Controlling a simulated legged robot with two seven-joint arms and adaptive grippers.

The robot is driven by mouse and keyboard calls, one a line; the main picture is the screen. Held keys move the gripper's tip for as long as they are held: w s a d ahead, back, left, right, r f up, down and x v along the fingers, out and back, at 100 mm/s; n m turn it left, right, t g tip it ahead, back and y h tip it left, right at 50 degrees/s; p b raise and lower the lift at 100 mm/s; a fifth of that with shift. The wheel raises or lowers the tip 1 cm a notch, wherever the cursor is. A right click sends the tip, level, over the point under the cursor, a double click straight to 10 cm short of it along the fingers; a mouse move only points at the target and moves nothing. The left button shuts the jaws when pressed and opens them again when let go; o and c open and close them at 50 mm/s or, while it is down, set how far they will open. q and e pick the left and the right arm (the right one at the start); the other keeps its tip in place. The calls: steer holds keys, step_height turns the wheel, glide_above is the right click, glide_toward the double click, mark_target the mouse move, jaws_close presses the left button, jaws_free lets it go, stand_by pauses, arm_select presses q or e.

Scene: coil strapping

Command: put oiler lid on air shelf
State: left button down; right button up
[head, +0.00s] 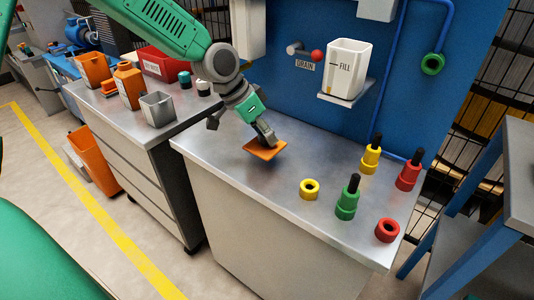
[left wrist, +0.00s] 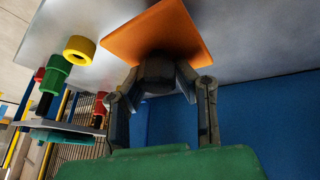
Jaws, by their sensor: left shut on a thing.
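A flat square orange lid (head: 265,150) is held at the fingertips of my left gripper (head: 266,136), just above the steel bench top. It also shows in the left wrist view (left wrist: 160,32), where a dark knob on it (left wrist: 160,72) sits between the fingers of my left gripper (left wrist: 158,85). The fingers are shut on it. The lid looks slightly tilted, and I cannot tell whether it touches the bench. My right gripper is not in view. No surface is labelled as the air shelf.
The bench (head: 225,145) also bears a yellow ring (head: 310,189), a red ring (head: 387,230) and green (head: 347,200), yellow (head: 371,156) and red (head: 409,172) fittings with black stems. A white FILL container (head: 347,68) stands on a wall bracket. Orange bottles stand on the left cabinet (head: 110,105).

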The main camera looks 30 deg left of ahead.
mark_target(261, 144)
arm_select(q)
steer(key=shift+a+f, duration=0.2)
steer(key=shift+f, duration=0.55)
step_height(261, 144, down, 3)
steer(key=shift+a+b, duration=0.15)
steer(key=shift+b, duration=0.3)
steer(key=shift+r, duration=0.1)
steer(key=shift+d, duration=0.25)
steer(key=c, duration=1.3)
jaws_free()
steer(key=shift+a, duration=0.1)
